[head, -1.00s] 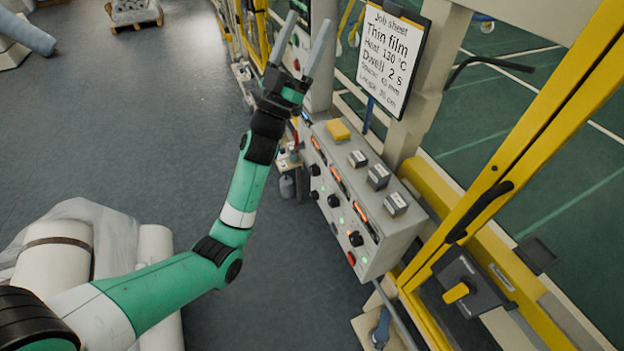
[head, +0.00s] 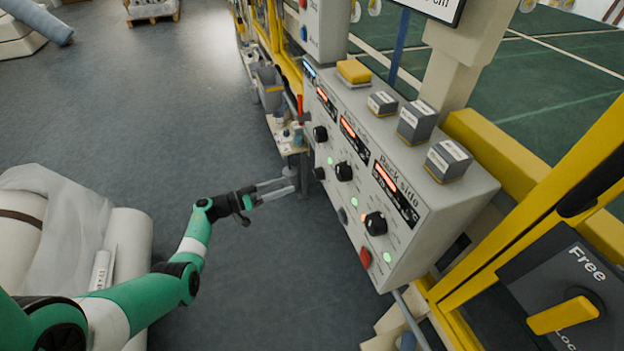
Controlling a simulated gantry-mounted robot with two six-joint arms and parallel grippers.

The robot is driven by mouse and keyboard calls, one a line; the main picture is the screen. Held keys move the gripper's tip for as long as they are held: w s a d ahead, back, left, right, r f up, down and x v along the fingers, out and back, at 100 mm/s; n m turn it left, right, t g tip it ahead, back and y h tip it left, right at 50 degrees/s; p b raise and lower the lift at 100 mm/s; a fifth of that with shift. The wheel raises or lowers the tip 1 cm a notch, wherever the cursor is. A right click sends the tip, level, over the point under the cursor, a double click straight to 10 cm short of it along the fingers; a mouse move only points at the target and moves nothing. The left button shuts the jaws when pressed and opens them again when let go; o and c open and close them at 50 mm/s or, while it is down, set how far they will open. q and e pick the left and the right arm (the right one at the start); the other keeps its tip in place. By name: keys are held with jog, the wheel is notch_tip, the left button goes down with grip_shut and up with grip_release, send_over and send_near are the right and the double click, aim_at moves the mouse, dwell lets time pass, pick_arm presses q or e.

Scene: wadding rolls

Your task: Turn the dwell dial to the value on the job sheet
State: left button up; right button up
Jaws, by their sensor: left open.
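The grey control panel (head: 448,222) carries several black knobs: an upper one (head: 320,133), a middle one (head: 343,172) and a lower one (head: 375,224), plus smaller dark ones. The small print is unreadable, so I cannot tell which knob is the dwell dial. The lower section is headed "Back side". Only the bottom edge of the job sheet (head: 432,8) shows at the top; its dwell line is out of view. My left gripper (head: 291,183) is open and empty, left of the panel and apart from the knobs. My right gripper is not in view.
A red button (head: 365,257) is low on the panel. Grey boxes (head: 416,122) and a yellow block (head: 354,71) sit on top. A yellow-handled Free/Lock switch (head: 563,315) is at lower right. White rolls (head: 125,250) lie at left.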

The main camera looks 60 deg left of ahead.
aim_at(315, 175)
pick_arm(q)
jog(key=w+b, duration=0.2)
jog(key=w, duration=0.3)
jog(key=w+b, duration=0.3)
jog(key=w, duration=0.1)
jog(key=shift+w+d+f, duration=0.15)
jog(key=shift+w+d, duration=0.05)
jog(key=shift+w, duration=0.2)
jog(key=shift+w+r, duration=0.2)
jog(key=shift+w, duration=0.05)
jog(key=shift+c, duration=0.3)
grip_shut()
